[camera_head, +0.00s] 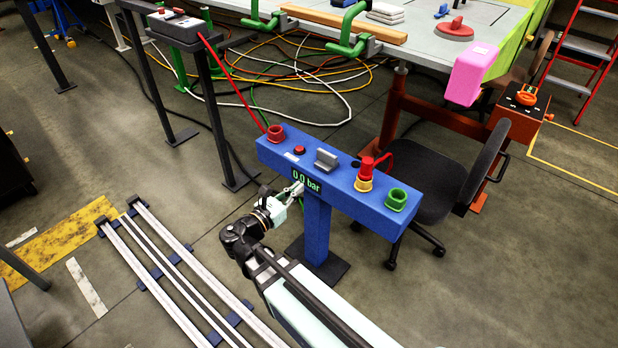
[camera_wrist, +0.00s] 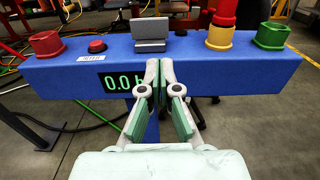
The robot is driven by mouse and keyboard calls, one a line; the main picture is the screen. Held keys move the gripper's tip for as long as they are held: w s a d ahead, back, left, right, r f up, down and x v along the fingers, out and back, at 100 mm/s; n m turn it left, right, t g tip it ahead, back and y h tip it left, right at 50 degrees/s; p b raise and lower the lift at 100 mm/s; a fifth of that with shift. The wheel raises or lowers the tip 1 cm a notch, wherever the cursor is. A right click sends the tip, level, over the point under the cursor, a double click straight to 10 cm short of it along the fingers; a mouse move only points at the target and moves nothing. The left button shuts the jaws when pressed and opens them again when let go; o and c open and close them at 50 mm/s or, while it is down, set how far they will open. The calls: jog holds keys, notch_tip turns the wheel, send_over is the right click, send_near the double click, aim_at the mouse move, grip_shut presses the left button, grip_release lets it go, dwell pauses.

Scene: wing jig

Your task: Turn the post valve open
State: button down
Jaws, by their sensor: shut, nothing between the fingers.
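The post is a blue beam (camera_head: 340,190) on a blue column with a dark base plate. A grey block-like handle (camera_head: 326,160), probably the valve, sits on the beam's top near the middle; it also shows in the wrist view (camera_wrist: 152,33). A display (camera_head: 306,181) on the beam's front face reads 0.0 bar. My gripper (camera_head: 298,188) is in front of that face, below the handle. In the wrist view my gripper (camera_wrist: 160,66) is shut and empty, its fingertips below the handle. They partly cover the display. I cannot tell whether they touch the beam.
On the beam stand a red cup (camera_head: 275,133), a red button (camera_head: 299,150), a red fitting in a yellow cup (camera_head: 365,172) and a green cup (camera_head: 396,199). An office chair (camera_head: 430,180) stands behind. Rails (camera_head: 175,265) lie at lower left.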

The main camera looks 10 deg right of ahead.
aim_at(331, 160)
jog(key=b+x, duration=0.1)
jog(key=x, duration=1.2)
jog(key=shift+w+d, duration=0.2)
jog(key=shift+a, duration=0.15)
